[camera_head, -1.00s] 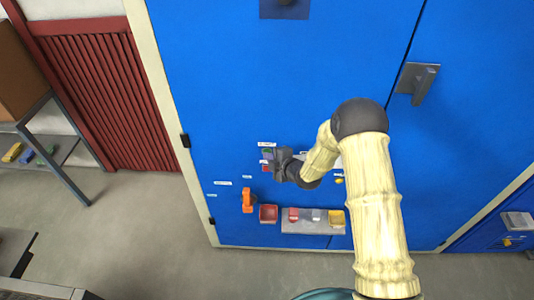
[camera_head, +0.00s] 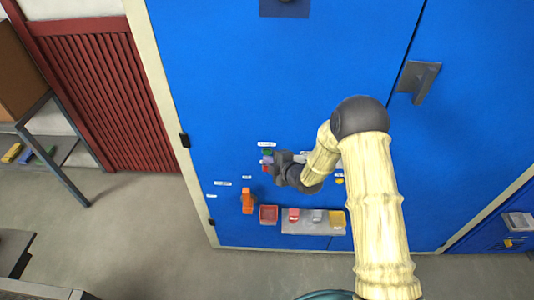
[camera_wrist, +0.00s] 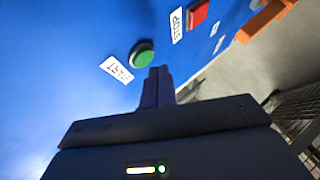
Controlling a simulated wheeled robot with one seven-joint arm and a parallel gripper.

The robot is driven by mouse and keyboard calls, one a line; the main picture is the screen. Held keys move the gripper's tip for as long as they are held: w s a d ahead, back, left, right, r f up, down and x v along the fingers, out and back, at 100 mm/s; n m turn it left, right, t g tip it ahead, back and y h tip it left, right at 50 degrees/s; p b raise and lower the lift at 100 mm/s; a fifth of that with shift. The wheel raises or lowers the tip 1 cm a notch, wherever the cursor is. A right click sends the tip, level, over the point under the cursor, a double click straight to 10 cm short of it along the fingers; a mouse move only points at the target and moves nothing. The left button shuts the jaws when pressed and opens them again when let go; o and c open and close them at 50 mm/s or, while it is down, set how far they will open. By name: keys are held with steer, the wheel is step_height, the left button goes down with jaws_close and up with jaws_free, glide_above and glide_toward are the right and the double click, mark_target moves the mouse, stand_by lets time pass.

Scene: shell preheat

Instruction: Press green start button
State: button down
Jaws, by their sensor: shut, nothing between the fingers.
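The green start button (camera_wrist: 142,54) sits on the blue panel in the wrist view, with a white START label (camera_wrist: 116,69) beside it. It shows small in the head view (camera_head: 267,153). My gripper (camera_wrist: 158,72) is shut and empty, its fingertips appearing just beside and below the green button in the wrist view. I cannot tell whether the tips touch the button or the panel. In the head view my gripper (camera_head: 268,160) is at the panel, close to the green button. A red stop button (camera_wrist: 198,13) with a STOP label (camera_wrist: 178,25) is nearby.
An orange handle (camera_head: 247,200), a red bin (camera_head: 268,214) and a grey shelf (camera_head: 305,227) with small coloured items are on the panel below. A grey door handle (camera_head: 418,82) is at upper right.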

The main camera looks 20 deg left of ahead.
steer(key=s, duration=0.2)
steer(key=s+d+b, duration=0.1)
steer(key=s, duration=0.2)
steer(key=shift+d+b, duration=0.1)
steer(key=shift+b, duration=0.2)
steer(key=shift+w, duration=0.1)
stand_by(0.8)
